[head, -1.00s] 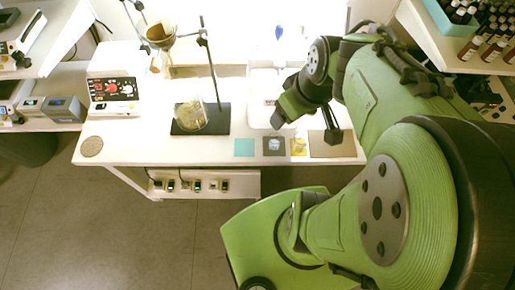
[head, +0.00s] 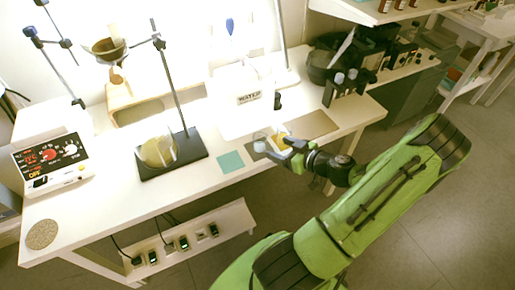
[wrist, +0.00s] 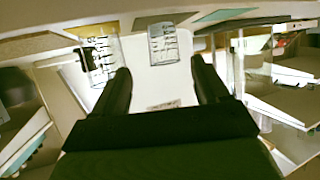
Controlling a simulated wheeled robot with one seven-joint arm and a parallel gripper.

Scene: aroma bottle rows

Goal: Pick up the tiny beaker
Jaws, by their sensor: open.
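A small clear beaker (head: 259,136) stands on a dark square mat on the white bench. In the wrist view, which looks upside down, a small graduated beaker (wrist: 163,44) lies ahead, in line with the gap between the fingers. A second graduated glass (wrist: 98,58) shows to its left, near the yellow mat. I cannot tell for sure which is the tiny beaker. My gripper (head: 280,147) is low over the bench's front edge, close to the beakers. In the wrist view my gripper (wrist: 163,80) is open, with nothing visible between its fingers.
A teal mat (head: 231,162) lies left of the beaker, and a brown mat (head: 312,125) right of it. A round flask (head: 158,152) is by the stand's dark base (head: 190,155). A white device marked WATER (head: 235,115) stands behind. A control box (head: 52,160) is at the left.

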